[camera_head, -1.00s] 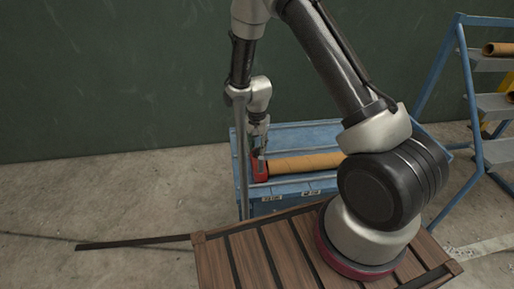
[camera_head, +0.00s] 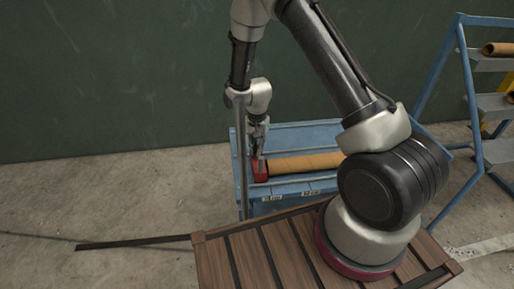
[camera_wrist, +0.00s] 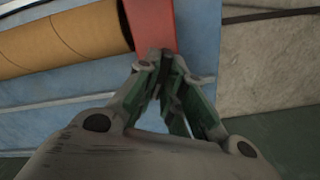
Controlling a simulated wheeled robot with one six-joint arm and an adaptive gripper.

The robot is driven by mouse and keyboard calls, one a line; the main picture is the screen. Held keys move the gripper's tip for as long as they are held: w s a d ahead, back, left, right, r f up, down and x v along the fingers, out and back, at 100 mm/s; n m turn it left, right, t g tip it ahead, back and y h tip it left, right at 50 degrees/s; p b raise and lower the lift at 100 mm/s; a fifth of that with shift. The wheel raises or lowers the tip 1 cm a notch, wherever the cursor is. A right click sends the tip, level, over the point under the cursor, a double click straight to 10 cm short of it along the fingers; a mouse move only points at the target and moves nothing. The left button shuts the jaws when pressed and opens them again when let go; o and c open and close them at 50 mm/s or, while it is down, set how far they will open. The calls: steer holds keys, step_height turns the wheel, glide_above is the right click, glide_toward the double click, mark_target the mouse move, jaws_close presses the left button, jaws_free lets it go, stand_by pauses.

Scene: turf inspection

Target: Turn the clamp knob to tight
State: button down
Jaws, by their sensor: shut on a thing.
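A red clamp (camera_head: 260,172) stands on the blue bench at the left end of a tan, ringed tube. It also shows in the wrist view as a red block (camera_wrist: 152,22) just beyond my fingertips. My gripper (camera_head: 259,158) points down at the clamp. In the wrist view my gripper (camera_wrist: 163,62) has its green-padded fingers drawn close together at the red block's near edge. The clamp knob is hidden between and behind the fingers, so its turn angle cannot be read.
The blue bench (camera_head: 300,136) bears the tan tube (camera_head: 305,163) and small labels on its front edge, too small to read. A blue-framed rack (camera_head: 466,95) with more tubes stands at the right. Green wall lies behind; open concrete floor lies left.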

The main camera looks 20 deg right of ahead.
steer(key=n, duration=0.5)
steer(key=shift+n, duration=0.3)
steer(key=n, duration=1.1)
steer(key=shift+n, duration=0.4)
steer(key=n, duration=0.5)
steer(key=shift+n, duration=0.4)
steer(key=c, duration=1.5)
jaws_free()
